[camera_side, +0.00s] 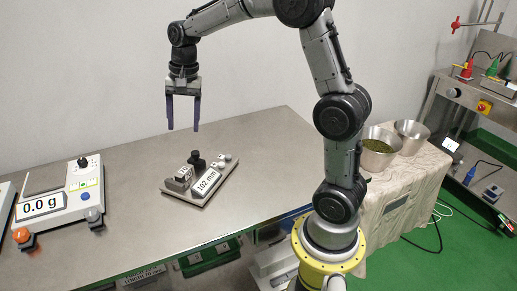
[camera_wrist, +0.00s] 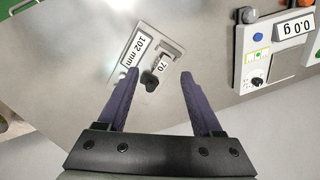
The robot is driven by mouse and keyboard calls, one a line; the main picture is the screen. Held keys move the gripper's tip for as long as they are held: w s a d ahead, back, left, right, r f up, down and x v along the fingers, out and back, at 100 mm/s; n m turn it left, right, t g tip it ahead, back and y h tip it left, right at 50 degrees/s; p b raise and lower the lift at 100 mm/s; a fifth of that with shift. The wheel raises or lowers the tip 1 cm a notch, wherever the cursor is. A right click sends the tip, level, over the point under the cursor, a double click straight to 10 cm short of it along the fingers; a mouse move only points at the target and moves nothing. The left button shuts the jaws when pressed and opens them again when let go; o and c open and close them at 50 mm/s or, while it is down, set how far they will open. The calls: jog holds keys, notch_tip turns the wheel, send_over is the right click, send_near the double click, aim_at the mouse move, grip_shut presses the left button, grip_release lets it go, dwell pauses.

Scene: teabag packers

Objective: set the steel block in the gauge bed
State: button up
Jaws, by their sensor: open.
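A flat grey gauge plate (camera_side: 202,197) lies on the steel table, with a white "102 mm" display (camera_side: 207,181) and a black knob (camera_side: 196,159). It also shows in the wrist view (camera_wrist: 118,76). A small grey block-like part (camera_side: 177,184) sits at the plate's left end; in the wrist view it seems to be the grey part (camera_wrist: 173,48) beside a "70" label. I cannot tell whether this is the steel block or the gauge bed itself. My gripper (camera_side: 183,128) is open and empty, pointing down above and behind the plate. Its fingers (camera_wrist: 159,74) frame the knob in the wrist view.
A white scale (camera_side: 62,210) reading 0.0 g, with an orange button (camera_side: 24,236), stands left. Two metal bowls (camera_side: 377,150) stand on a cloth-covered table at right. Bare steel table surrounds the plate.

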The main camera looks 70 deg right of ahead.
jog(key=s+a+r+n+t, duration=0.1)
jog(key=s+a+r+n, duration=0.25)
jog(key=s, duration=0.35)
jog(key=s+a+r+n+t, duration=0.1)
jog(key=s+a+r+n, duration=0.2)
jog(key=s, duration=0.4)
jog(key=s+a+f+n+t, duration=0.1)
jog(key=s+n, duration=0.2)
jog(key=s, duration=0.2)
jog(key=s+a+f+n+t, duration=0.1)
jog(key=s+f+n, duration=0.1)
jog(key=s+n, duration=0.2)
jog(key=shift+s+a+f+h, duration=0.3)
jog(key=shift+s+h, duration=0.1)
jog(key=shift+s, duration=0.45)
